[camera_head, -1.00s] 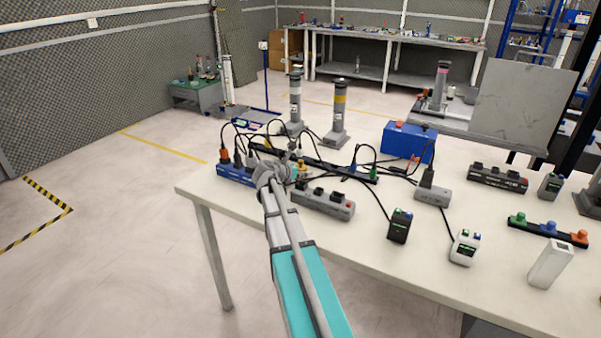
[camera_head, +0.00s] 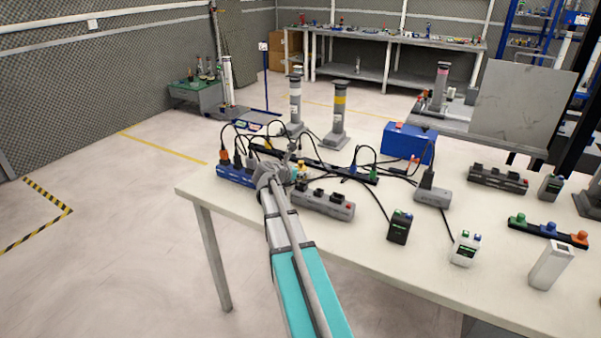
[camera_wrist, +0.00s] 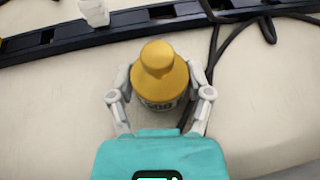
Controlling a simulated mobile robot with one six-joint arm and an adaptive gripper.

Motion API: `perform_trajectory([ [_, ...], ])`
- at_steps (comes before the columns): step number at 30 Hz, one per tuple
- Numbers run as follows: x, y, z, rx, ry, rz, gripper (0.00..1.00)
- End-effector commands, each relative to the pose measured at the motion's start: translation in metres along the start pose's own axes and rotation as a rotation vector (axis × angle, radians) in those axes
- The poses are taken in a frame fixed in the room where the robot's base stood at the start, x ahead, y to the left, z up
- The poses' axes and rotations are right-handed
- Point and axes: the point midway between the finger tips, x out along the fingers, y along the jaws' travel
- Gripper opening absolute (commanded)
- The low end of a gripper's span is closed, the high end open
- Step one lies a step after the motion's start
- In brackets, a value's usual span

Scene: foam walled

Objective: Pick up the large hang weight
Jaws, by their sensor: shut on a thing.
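A yellow weight (camera_wrist: 160,72) with a round knob on top and a printed label low on its side stands in the middle of the wrist view. My gripper (camera_wrist: 160,92) is shut on it, with one grey finger on each side. I cannot tell whether its base touches the table. In the head view my gripper (camera_head: 292,168) is at the left part of the white table, and a small bit of yellow shows beside it; the arm hides most of the weight there.
A black power strip (camera_wrist: 120,36) and black cables lie just beyond the weight. In the head view a grey power strip (camera_head: 323,203) lies right of my gripper and a blue one (camera_head: 236,176) left. The table's front edge (camera_head: 400,285) is mostly clear.

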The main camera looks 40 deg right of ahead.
Motion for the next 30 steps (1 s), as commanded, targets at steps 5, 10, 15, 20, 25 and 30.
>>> perform_trajectory([
  [5, -0.001, 0.000, 0.002, 0.000, 0.000, 0.000, 0.04],
  [10, -0.003, 0.000, 0.007, 0.000, 0.000, 0.000, 0.04],
  [15, -0.007, 0.000, 0.017, -0.001, -0.001, 0.000, 0.04],
  [20, -0.013, 0.000, 0.030, -0.001, -0.001, 0.000, 0.04],
  [25, -0.030, -0.009, 0.043, -0.001, -0.001, 0.001, 0.04],
  [30, -0.049, -0.019, 0.056, -0.001, -0.001, 0.001, 0.04],
])
